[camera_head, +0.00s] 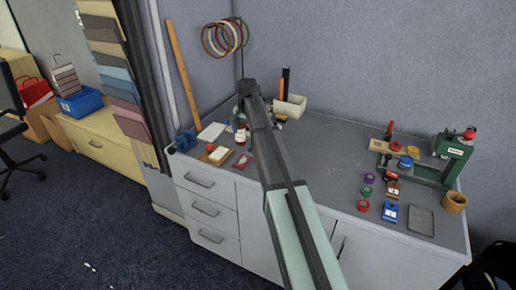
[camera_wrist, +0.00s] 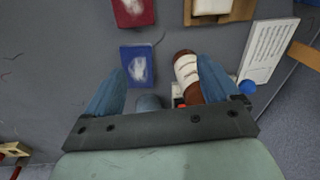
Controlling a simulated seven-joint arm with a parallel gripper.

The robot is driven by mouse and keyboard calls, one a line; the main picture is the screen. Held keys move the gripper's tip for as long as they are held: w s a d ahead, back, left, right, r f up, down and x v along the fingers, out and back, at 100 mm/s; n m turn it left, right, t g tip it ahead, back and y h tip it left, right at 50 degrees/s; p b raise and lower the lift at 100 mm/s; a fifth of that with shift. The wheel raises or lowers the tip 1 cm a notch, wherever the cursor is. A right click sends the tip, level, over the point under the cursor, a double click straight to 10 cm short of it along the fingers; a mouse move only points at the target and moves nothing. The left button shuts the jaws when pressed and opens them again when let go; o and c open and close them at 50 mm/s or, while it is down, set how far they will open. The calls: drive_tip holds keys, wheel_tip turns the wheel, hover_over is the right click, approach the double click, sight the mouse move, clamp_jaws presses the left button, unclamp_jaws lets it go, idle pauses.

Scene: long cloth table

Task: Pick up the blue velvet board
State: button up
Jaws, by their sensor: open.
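The blue velvet board (camera_wrist: 137,66) lies flat on the grey tabletop in the wrist view. It is a small dark blue rectangle with a pale, shiny patch. In the head view I cannot make it out near my gripper; my arm covers part of that area. My gripper (camera_wrist: 161,68) is open, with its two bluish fingers spread. In the picture the board lies between the fingertips, nearer the left finger. I see no contact, and the height above the table is hard to judge. In the head view the fingers are not clear.
A brown bottle with a white label (camera_wrist: 187,72) is close by the right finger. A red board (camera_wrist: 132,11), a wooden tray (camera_wrist: 238,10) and a white card (camera_wrist: 270,50) lie around. In the head view, a green machine (camera_head: 455,150) and a blue-and-white item (camera_head: 390,212) are at right.

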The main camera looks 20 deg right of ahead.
drive_tip(key=d+r+m+g, duration=0.1)
drive_tip(key=d+r+m, duration=0.1)
drive_tip(key=d+r, duration=0.3)
wheel_tip(320, 180, down, 7)
drive_tip(key=shift+w+f, duration=0.2)
drive_tip(key=shift+f, duration=2.9)
drive_tip(key=c, duration=1.2)
drive_tip(key=shift+o, duration=0.2)
drive_tip(key=shift+r, duration=0.15)
